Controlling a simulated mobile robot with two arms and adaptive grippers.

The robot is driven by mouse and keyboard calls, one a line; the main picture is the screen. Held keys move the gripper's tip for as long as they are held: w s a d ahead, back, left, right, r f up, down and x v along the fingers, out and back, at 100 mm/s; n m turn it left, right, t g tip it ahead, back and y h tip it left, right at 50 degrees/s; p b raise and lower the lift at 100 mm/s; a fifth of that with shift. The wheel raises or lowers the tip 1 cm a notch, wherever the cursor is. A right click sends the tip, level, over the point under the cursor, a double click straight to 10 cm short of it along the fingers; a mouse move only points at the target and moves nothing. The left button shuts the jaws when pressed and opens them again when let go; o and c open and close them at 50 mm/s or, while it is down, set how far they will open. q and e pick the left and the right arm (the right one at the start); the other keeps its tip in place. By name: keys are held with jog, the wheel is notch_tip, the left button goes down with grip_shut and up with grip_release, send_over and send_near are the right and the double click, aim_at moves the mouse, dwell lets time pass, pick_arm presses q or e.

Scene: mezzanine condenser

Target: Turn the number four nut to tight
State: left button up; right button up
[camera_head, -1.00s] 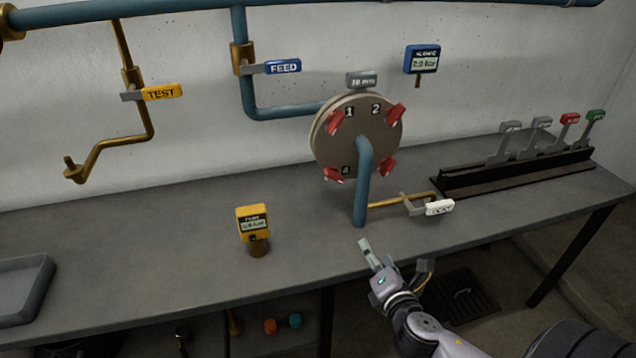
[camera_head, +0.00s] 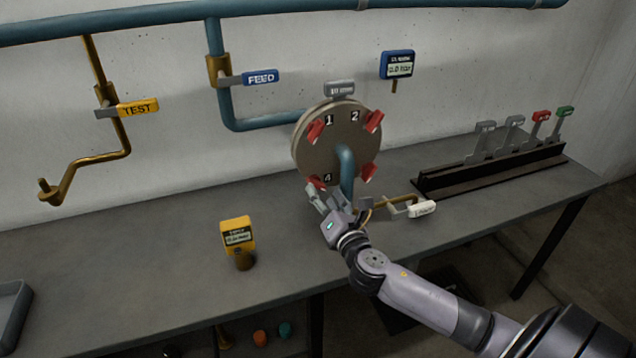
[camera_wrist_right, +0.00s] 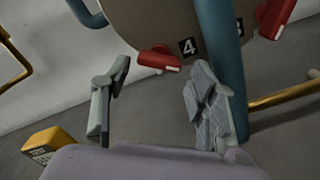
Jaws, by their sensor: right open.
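The number four nut has a red handle (camera_head: 316,182) at the lower left of the round flange cover (camera_head: 338,136), beside the label 4. In the right wrist view the red nut handle (camera_wrist_right: 158,61) lies just beyond my fingers, tilted, its pale end to the right. My right gripper (camera_head: 325,197) is just below and in front of this nut. In the wrist view the right gripper (camera_wrist_right: 158,95) is open, one finger on each side, with nothing between the fingertips. My left gripper does not show.
A blue pipe (camera_wrist_right: 222,60) runs down close to my right-hand finger. A white-tagged drain valve (camera_head: 422,209) is right of the gripper. A yellow gauge (camera_head: 238,236) stands on the grey bench (camera_head: 150,270) at left. A rack of wrenches (camera_head: 490,168) is at right.

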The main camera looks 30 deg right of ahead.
aim_at(319, 187)
jog(key=x, duration=0.4)
jog(key=shift+w, duration=0.4)
jog(key=c, duration=0.9)
